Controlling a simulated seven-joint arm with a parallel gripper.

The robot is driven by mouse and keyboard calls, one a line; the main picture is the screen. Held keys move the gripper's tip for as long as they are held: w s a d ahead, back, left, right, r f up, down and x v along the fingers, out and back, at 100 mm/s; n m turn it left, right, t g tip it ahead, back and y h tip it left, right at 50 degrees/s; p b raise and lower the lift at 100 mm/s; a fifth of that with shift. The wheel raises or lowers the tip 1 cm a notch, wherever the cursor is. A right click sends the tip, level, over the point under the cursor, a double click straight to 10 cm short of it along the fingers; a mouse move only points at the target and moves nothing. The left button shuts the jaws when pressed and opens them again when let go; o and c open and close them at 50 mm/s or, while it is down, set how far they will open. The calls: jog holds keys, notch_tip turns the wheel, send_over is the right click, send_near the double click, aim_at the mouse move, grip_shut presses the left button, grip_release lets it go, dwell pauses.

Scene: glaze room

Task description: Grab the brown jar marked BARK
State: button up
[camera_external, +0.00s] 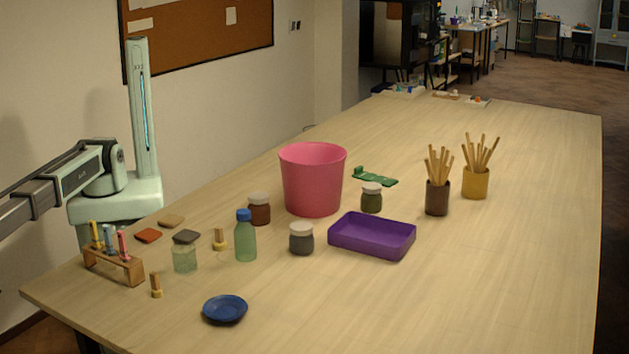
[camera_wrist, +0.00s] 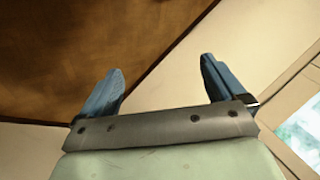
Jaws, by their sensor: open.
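The brown jar (camera_external: 260,211) with a pale lid stands upright on the table, just left of the pink bucket. No marking on it can be read at this size. A grey jar (camera_external: 301,241) and an olive-green jar (camera_external: 372,200), both with pale lids, stand nearer the purple tray. My gripper (camera_wrist: 162,65) shows in the wrist view with its two blue fingers wide apart and nothing between them. In the external view my arm runs out of the left edge, so my gripper is hidden there.
The pink bucket (camera_external: 312,182) stands right beside the brown jar. A green bottle (camera_external: 246,238) with a blue cap and a glass (camera_external: 185,257) stand in front of it. A purple tray (camera_external: 372,247) and blue dish (camera_external: 225,309) lie nearer.

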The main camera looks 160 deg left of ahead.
jog(key=w+a+r+m+t+y, duration=0.1)
jog(key=w+a+r+y, duration=0.15)
jog(key=a+r, duration=0.9)
jog(key=s+a+r+n+g+y, duration=0.1)
jog(key=a+r+n, duration=0.2)
jog(key=a, duration=0.7)
jog(key=s+a+r+n+y, duration=0.1)
jog(key=a+r+n, duration=0.25)
jog(key=a, duration=0.65)
jog(key=s+a+r+n+g+y, duration=0.15)
jog(key=a+n, duration=0.25)
jog(key=a, duration=0.5)
jog(key=n+g+h, duration=0.5)
jog(key=n, duration=0.8)
send_over(259, 195)
jog(key=w, duration=0.1)
jog(key=shift+d+f, duration=0.25)
jog(key=shift+f, duration=0.05)
jog(key=shift+s+a, duration=0.15)
jog(key=shift+s, duration=0.15)
jog(key=shift+s+f, duration=0.15)
jog(key=shift+f, duration=3.65)
